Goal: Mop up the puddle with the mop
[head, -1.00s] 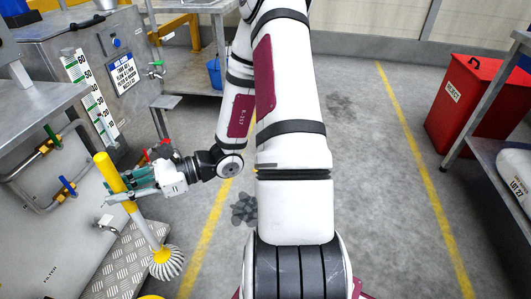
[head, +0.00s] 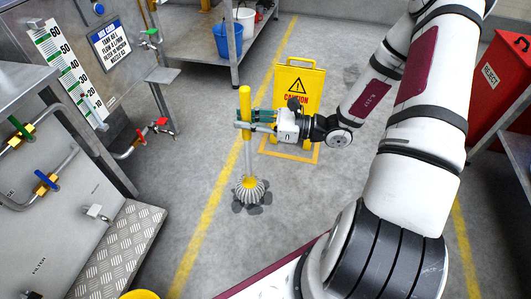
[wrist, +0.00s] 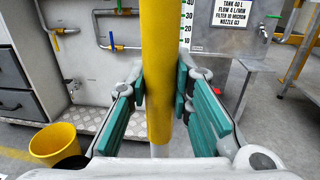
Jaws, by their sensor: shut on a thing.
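The mop (head: 247,150) has a yellow upper handle, a pale lower shaft and a grey-white string head (head: 250,189). It stands nearly upright in the head view. My gripper (head: 246,121) is shut around the yellow handle; in the wrist view the teal finger pads (wrist: 165,95) flank the handle (wrist: 159,70). The puddle (head: 254,209) is a dark patch on the grey floor. The mop head is over it and hides its middle; dark edges show around the strings. I cannot tell how firmly the strings touch the floor.
A yellow caution sign (head: 298,84) stands just behind my gripper. A steel tank with pipes and a tread-plate step (head: 122,250) is on the left. A yellow bucket (wrist: 56,145) shows in the wrist view. A red reject bin (head: 497,85) is at right.

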